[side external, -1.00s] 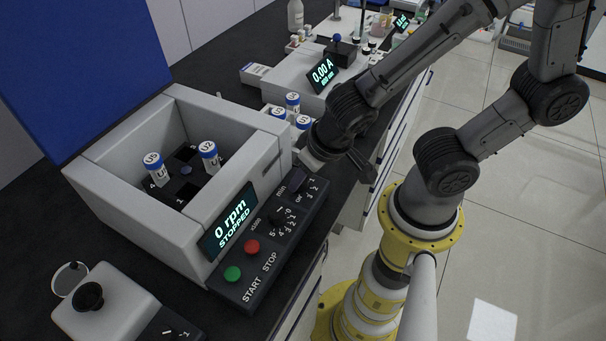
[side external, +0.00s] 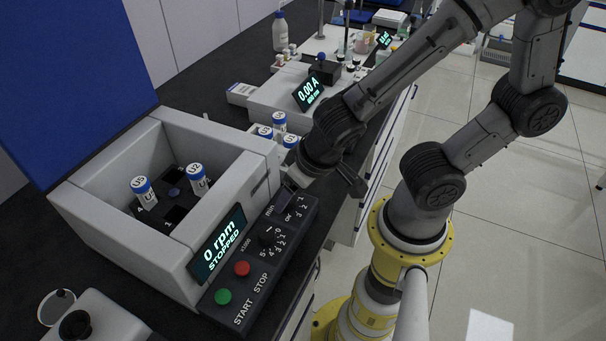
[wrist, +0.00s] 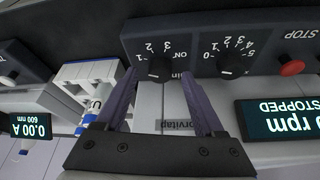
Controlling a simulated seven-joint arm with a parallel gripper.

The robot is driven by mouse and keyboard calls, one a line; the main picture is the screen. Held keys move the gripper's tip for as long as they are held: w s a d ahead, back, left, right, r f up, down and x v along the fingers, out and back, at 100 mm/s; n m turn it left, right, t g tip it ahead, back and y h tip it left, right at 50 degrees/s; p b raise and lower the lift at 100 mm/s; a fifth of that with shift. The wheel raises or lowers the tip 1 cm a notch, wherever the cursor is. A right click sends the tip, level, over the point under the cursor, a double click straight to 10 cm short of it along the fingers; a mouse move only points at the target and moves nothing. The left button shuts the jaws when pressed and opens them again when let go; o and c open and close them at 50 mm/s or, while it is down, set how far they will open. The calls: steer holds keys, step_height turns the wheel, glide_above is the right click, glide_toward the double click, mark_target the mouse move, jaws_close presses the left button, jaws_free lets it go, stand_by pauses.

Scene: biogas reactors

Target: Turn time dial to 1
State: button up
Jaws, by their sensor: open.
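The time dial (wrist: 159,69), a black knob on the dark control panel, has marks 1, 2, 3 and ON around it in the wrist view. My gripper (wrist: 160,82) is open, with one finger on each side of this dial; I cannot tell whether either finger touches it. The dial's pointer direction is too dark to read. In the side view my gripper (side external: 297,180) is at the far end of the panel, at the "min" dial, and largely hides it. The centrifuge display (side external: 217,244) reads 0 rpm, STOPPED.
The speed dial (wrist: 231,69) sits close beside the time dial. The red STOP button (side external: 242,269) and green START button (side external: 223,297) are nearer the camera. The centrifuge's blue lid (side external: 80,80) is open, with capped tubes inside. More capped tubes (side external: 279,124) stand behind my gripper.

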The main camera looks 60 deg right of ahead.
steer(key=v, duration=1.3)
steer(key=s+d+r+n+t+y, duration=0.1)
steer(key=d+r+n, duration=0.1)
steer(key=d, duration=0.6)
steer(key=shift+s+d+r, duration=0.15)
steer(key=shift+d+r, duration=0.25)
steer(key=shift+c, duration=0.2)
stand_by(1.5)
